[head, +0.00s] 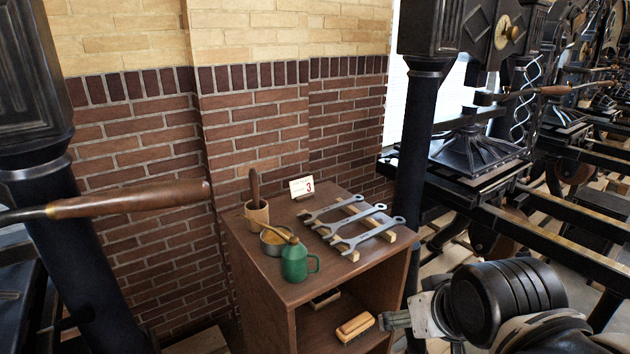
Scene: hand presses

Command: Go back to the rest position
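My gripper (396,320) is at the lower right, beside the front of a brown wooden cabinet (262,318). Its grey fingers point left, toward the cabinet's open shelf. A wooden brush (355,326) with dark bristles lies on that shelf, just left of the fingertips. I cannot tell whether the fingers touch it or how far apart they are. My black and grey wrist fills the lower right corner.
On the cabinet top are a green can (295,262), a round tin (274,242), a wooden cup (257,213), several wrenches (365,236) on wooden strips and a number card (302,187). Black presses (475,150) stand right; a wooden handle (130,199) juts in from the left.

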